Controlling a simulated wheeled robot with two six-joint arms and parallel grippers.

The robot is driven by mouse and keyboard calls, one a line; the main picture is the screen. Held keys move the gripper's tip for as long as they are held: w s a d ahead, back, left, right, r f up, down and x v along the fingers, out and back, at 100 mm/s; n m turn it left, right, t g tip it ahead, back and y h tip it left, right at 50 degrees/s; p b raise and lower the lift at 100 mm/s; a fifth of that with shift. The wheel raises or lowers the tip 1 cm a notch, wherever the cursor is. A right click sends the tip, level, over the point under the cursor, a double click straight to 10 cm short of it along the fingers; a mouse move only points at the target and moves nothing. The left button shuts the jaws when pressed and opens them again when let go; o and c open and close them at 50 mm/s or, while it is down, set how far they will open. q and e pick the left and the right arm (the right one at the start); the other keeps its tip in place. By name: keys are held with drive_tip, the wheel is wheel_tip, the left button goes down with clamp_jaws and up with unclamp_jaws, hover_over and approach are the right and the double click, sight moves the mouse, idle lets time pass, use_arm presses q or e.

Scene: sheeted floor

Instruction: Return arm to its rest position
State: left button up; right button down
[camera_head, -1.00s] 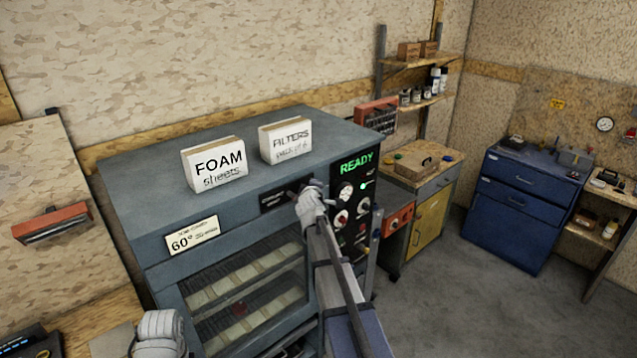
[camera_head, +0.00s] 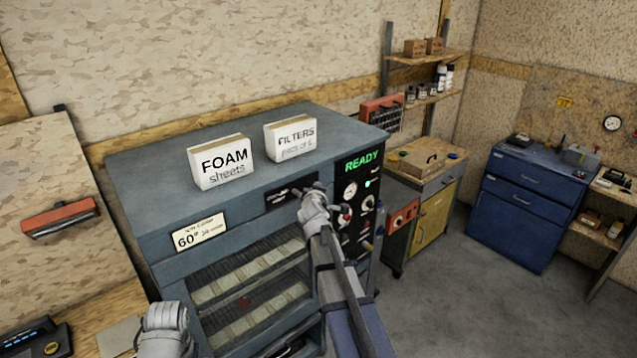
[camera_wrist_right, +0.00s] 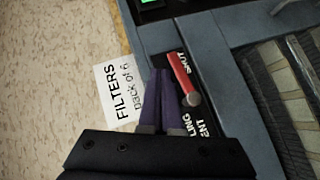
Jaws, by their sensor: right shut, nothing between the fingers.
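My right gripper (camera_head: 299,191) is in front of the black label plate on the upper front of a grey-blue cabinet (camera_head: 150,215). In the right wrist view my right gripper (camera_wrist_right: 163,76) has its two purple fingers together, with nothing held. A red lever (camera_wrist_right: 180,70) with a round metal pivot lies just right of the fingers, beside the word "SHUT". The other words on the plate (camera_wrist_right: 203,128) are partly hidden by my gripper. Part of my left arm shows at the lower left of the head view; its gripper is not visible.
On the cabinet top stand a "FOAM sheets" box (camera_head: 221,164) and a "FILTERS" box (camera_head: 291,140). A control panel (camera_head: 358,205) with a lit "READY" is just right of my right gripper. A yellow-doored cabinet (camera_head: 432,220) and blue drawers (camera_head: 520,205) stand farther right, beside open floor.

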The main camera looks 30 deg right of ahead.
drive_tip(key=shift+v, duration=1.25)
drive_tip(key=shift+f, duration=0.1)
drive_tip(key=s+a+f+m+g+y+b, duration=0.1)
drive_tip(key=s+a+f+g+b, duration=0.15)
drive_tip(key=a+f+b, duration=0.4)
drive_tip(key=s+a+f+m+g+y+b, duration=0.1)
drive_tip(key=s+a+f+b, duration=0.25)
drive_tip(key=a+f, duration=0.5)
drive_tip(key=s+a+f+m+g+y+b, duration=0.2)
drive_tip(key=s+a+f+b, duration=0.25)
drive_tip(key=f, duration=0.55)
drive_tip(key=s+a+f+g+y+b, duration=0.1)
drive_tip(key=s+a+f+g+b, duration=0.2)
drive_tip(key=s+a+f+b, duration=0.2)
drive_tip(key=s+a+f+g+y+b, duration=0.1)
drive_tip(key=s+a+f+g+b, duration=0.3)
drive_tip(key=s+a+f, duration=0.6)
drive_tip(key=s+a, duration=0.2)
drive_tip(key=s, duration=0.2)
drive_tip(key=shift+s+y+b, duration=0.3)
drive_tip(key=shift+s+b, duration=0.05)
drive_tip(key=shift+b, duration=0.05)
